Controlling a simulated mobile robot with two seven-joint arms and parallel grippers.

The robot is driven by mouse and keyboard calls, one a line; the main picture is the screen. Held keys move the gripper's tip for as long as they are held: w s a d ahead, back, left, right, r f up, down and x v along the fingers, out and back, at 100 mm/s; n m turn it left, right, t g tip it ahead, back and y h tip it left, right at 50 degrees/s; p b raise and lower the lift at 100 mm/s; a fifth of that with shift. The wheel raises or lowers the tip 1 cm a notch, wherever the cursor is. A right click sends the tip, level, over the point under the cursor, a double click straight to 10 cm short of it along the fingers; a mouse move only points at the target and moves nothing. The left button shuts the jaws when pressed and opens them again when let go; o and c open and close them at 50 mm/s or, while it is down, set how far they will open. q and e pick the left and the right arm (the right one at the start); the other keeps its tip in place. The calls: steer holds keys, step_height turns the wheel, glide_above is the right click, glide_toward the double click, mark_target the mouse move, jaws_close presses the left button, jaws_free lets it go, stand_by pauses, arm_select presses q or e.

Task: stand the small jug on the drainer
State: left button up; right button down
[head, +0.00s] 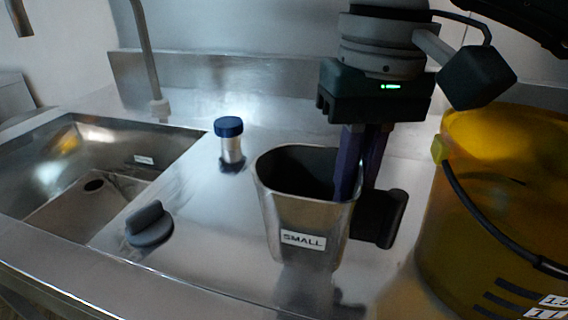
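The small jug (280,218) is a tapered steel vessel with a "SMALL" label, upright on the steel worktop right of the sink, its dark handle on the right. My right gripper (361,192) points down at its right rim. One finger is inside the jug and the other outside, near the handle. The fingers are close together, seemingly shut on the jug's wall. The jug's base looks at or very near the surface. No separate drainer stands out; flat steel (195,240) lies between sink and jug. My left gripper is not in view.
A large yellow tub (445,230) with a black bail handle stands close on the right. A blue-capped cylinder (230,145) stands behind the jug on the left. A grey knob-like object (150,226) lies near the sink (60,155). A tap (150,60) rises behind.

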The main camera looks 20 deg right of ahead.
mark_target(346, 222)
steer(key=shift+f, duration=2.2)
steer(key=c, duration=1)
jaws_free()
step_height(346, 222, up, 12)
steer(key=shift+d+r+b, duration=0.15)
steer(key=shift+d+b, duration=0.15)
steer(key=shift+b, duration=0.05)
